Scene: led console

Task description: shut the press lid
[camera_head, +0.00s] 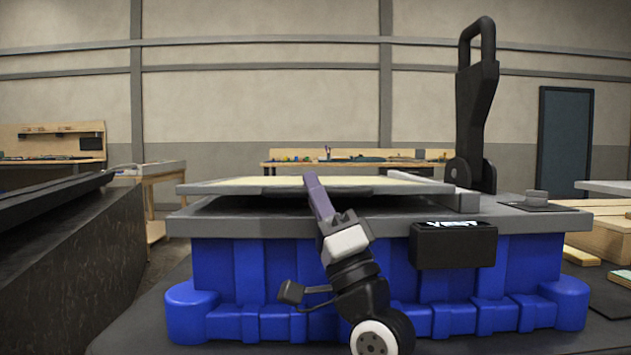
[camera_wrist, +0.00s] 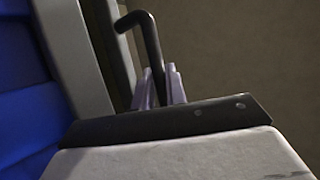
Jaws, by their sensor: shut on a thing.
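The press has a blue base (camera_head: 390,275) with a grey top deck (camera_head: 560,222). A flat grey panel with a pale yellow top, which looks like the lid (camera_head: 240,186), lies nearly level above the deck. A dark gap shows beneath it. My gripper (camera_head: 310,178) reaches up from the front, its purple finger overlapping the panel's front edge. In the wrist view, my lavender fingers (camera_wrist: 161,80) are shut on a black bent handle bar (camera_wrist: 148,38). The handle's attachment is not clear, and the head view does not show it distinctly.
A tall black lever (camera_head: 475,110) stands upright at the deck's right. A black box (camera_head: 453,245) labelled VENT is on the front. A dark bench (camera_head: 70,240) is at left, and wooden boards (camera_head: 605,235) lie at right. Workbenches stand behind.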

